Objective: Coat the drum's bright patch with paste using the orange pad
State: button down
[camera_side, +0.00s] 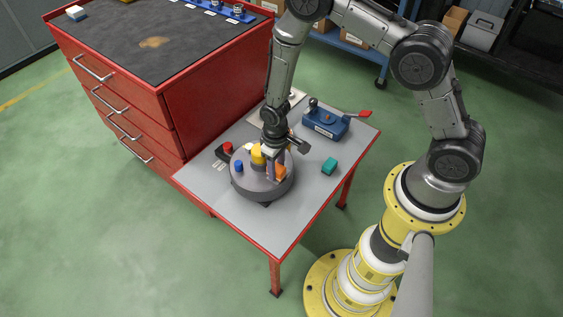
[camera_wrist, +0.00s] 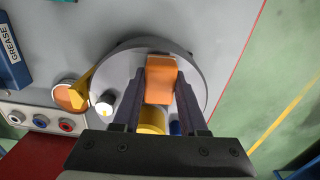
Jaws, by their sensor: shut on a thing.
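The grey round drum (camera_side: 250,193) sits on the bench top, and its disc-shaped top (camera_wrist: 125,62) fills the middle of the wrist view. My gripper (camera_side: 275,168) points down over the drum's right side. In the wrist view its dark fingers (camera_wrist: 163,72) are shut on the orange pad (camera_wrist: 160,85). The pad (camera_side: 281,174) is low at the drum's top; I cannot tell whether it touches. A round yellow-rimmed dish with orange-brown content (camera_wrist: 70,97) lies beside the drum. I cannot make out a bright patch; the pad and fingers hide part of the top.
A yellow cylinder (camera_side: 257,152), a blue knob (camera_side: 238,166) and a white knob (camera_wrist: 105,105) are at the drum. The front bench area is clear. Red drawers (camera_side: 125,110) border the left.

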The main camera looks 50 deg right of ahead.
jog(key=shift+a, duration=1.25)
notch_tip(320, 180, up, 7)
jog(key=shift+r, duration=0.1)
dwell(0.3)
